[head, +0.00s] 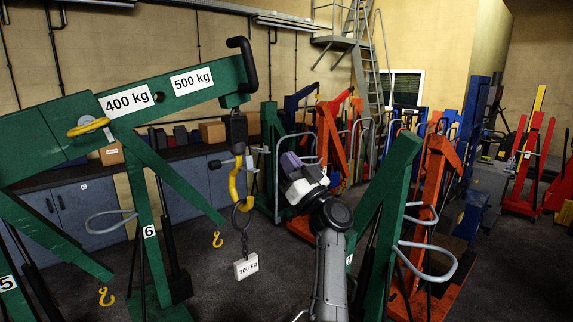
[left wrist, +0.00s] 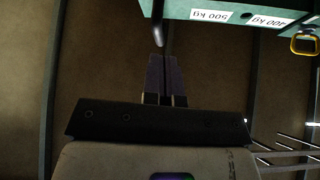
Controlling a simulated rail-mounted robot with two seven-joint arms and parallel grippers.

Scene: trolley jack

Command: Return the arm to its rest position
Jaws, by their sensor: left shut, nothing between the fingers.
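My left arm rises from the bottom middle of the head view. Its left gripper (head: 289,161) is raised in the air, with its purple fingers pointing up and to the left. In the left wrist view the gripper (left wrist: 160,62) shows two purple fingers side by side, shut with nothing between them. A green crane boom (head: 60,130) with 400 kg and 500 kg labels is to the left of the gripper, and it also shows at the top of the left wrist view (left wrist: 228,12). My right gripper is in neither view.
A hook block (head: 237,135) with a yellow hook and a kg tag (head: 246,266) hangs from the boom, left of my arm. A green post (head: 388,205) and an orange crane (head: 432,200) stand close on the right. Grey floor is open at far right.

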